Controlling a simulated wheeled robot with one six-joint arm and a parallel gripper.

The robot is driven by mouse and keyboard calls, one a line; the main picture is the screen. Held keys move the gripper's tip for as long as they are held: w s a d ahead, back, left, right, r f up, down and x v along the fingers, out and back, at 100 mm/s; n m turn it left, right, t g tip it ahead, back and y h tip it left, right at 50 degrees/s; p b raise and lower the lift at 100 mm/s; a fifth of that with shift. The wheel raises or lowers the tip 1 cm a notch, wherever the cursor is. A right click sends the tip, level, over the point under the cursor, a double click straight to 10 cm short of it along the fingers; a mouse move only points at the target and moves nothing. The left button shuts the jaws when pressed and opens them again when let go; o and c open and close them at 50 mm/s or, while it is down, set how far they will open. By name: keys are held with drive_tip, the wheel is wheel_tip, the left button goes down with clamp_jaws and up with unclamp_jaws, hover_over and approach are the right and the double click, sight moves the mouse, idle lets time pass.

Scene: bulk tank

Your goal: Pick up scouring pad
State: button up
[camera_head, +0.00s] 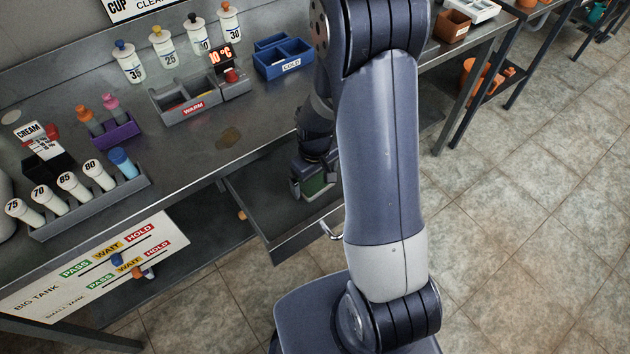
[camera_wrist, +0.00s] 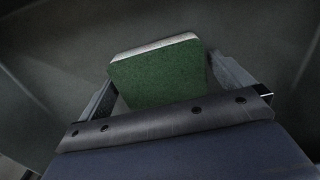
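The scouring pad (camera_wrist: 160,75) is a green block with a pale far edge. It fills most of the space between my two fingers in the wrist view. My gripper (camera_wrist: 165,82) has its fingers apart, one on each side of the pad. Their tips are close to the pad's sides, and I cannot tell whether they press on it. In the head view my gripper (camera_head: 316,192) points down inside the open drawer (camera_head: 285,235), with a patch of the green pad (camera_head: 322,185) showing at its fingers. The near edge of the pad is hidden by the gripper body in the wrist view.
The metal bench (camera_head: 270,120) overhangs the drawer's back. A grey tray marked WARM (camera_head: 190,110) and a blue COLD bin (camera_head: 282,62) stand on it. A rack of white tubes (camera_head: 90,205) stands at left. Drawer walls surround my gripper; bare floor lies to the right.

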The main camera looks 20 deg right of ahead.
sight(315, 179)
drive_tip(key=c, duration=0.8)
wheel_tip(315, 179, up, 10)
idle(0.3)
